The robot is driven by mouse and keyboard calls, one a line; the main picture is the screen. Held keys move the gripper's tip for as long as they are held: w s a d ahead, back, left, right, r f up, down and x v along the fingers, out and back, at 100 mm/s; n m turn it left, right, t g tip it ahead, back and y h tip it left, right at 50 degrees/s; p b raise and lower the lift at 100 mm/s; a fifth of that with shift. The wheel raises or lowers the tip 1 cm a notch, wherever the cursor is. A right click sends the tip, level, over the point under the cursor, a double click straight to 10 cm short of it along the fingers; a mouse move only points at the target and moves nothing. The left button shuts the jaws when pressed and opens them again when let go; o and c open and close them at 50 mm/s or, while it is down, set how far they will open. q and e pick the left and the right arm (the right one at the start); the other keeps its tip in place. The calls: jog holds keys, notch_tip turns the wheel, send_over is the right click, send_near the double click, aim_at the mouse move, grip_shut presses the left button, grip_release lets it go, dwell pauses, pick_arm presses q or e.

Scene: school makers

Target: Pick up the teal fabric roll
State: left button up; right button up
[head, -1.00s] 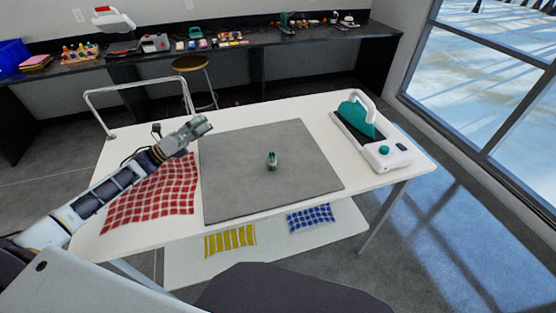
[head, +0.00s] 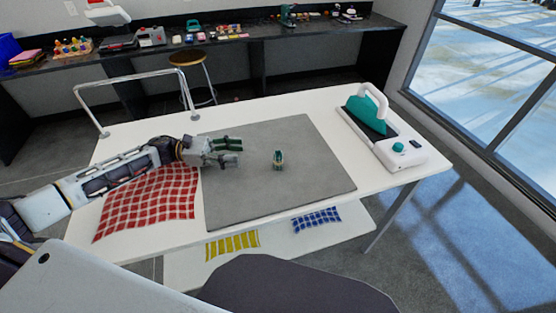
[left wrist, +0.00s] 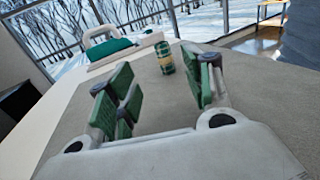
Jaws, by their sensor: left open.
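The teal fabric roll (head: 278,160) is a small green upright cylinder with a pale band, standing on the grey mat (head: 265,195). In the left wrist view the roll (left wrist: 164,58) stands beyond my fingertips, between the two finger sides. My left gripper (head: 238,152) is open and empty, low over the mat. It is to the left of the roll, with its fingers pointing toward it and a gap between them. My right gripper is not in view.
A white-and-teal iron-like machine (head: 380,130) stands at the table's right. A red checked cloth (head: 147,203) lies at the left, beneath my left arm. A metal rail (head: 135,78) rises at the back left. Yellow (head: 232,245) and blue (head: 317,220) cloths lie on the lower shelf.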

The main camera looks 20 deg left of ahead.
pick_arm(q)
send_near(278, 153)
jog(key=x, duration=0.3)
jog(key=shift+w+d+f+p, duration=0.2)
jog(key=shift+w+f+p, duration=0.1)
jog(key=shift+w+p, duration=0.05)
jog(key=shift+w+d, duration=0.1)
jog(key=shift+d, duration=0.5)
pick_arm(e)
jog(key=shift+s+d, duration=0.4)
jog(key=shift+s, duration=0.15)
pick_arm(q)
jog(key=shift+d, duration=0.15)
jog(key=shift+d, duration=0.2)
jog(key=shift+w+d, duration=0.1)
jog(key=shift+d, duration=0.25)
jog(key=p+x, duration=0.1)
jog(key=x, duration=0.1)
jog(key=shift+d, duration=0.3)
jog(key=shift+w+d, duration=0.15)
jog(key=shift+d, duration=0.45)
jog(key=shift+f, duration=0.1)
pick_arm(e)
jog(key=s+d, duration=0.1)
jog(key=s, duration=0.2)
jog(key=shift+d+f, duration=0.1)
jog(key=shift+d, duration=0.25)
